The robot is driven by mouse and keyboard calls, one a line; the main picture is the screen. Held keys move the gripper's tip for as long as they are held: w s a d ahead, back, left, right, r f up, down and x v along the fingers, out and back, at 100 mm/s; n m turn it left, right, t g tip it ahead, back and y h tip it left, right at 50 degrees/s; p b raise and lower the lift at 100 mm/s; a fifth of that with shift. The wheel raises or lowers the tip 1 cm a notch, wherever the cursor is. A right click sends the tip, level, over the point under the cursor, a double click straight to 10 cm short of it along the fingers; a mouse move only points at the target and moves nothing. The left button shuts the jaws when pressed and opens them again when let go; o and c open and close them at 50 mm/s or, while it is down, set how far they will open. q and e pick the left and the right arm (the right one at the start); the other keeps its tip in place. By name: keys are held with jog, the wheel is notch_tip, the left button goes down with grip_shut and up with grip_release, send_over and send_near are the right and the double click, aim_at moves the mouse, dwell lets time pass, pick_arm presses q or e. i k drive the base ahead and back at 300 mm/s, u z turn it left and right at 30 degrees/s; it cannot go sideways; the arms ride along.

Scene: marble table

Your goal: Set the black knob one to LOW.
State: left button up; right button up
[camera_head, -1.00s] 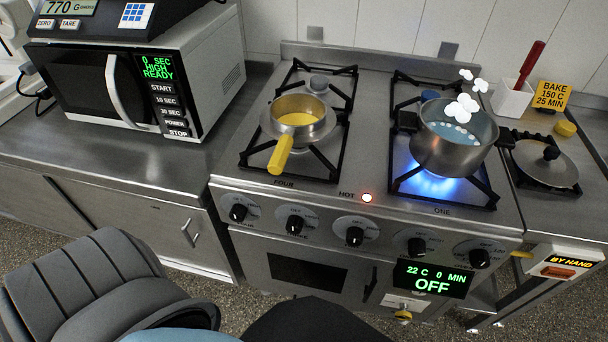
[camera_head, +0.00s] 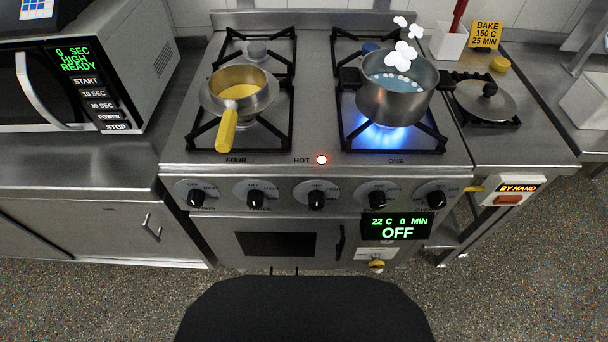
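Several black knobs stand in a row on the stove's front panel: far left (camera_head: 195,197), second (camera_head: 255,198), middle (camera_head: 316,199), fourth (camera_head: 377,198) and far right (camera_head: 436,198). Each has a pale dial plate behind it, with small print mostly too small to read. The word ONE is marked below the front right burner, above the right part of the row. I cannot tell for sure which knob is knob one. A blue flame (camera_head: 384,136) burns under the steel pot (camera_head: 392,100) on that burner. Neither gripper is in view.
The pot holds bubbling water with white puffs above. A yellow-handled pan (camera_head: 240,95) sits on the left burner, its handle towards the front. A display (camera_head: 396,227) reads OFF. The floor before the stove is clear around my dark base.

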aim_at(377, 199)
jog(key=k, duration=1.25)
jog(key=u, duration=0.5)
jog(key=i, duration=0.5)
jog(key=u, duration=0.15)
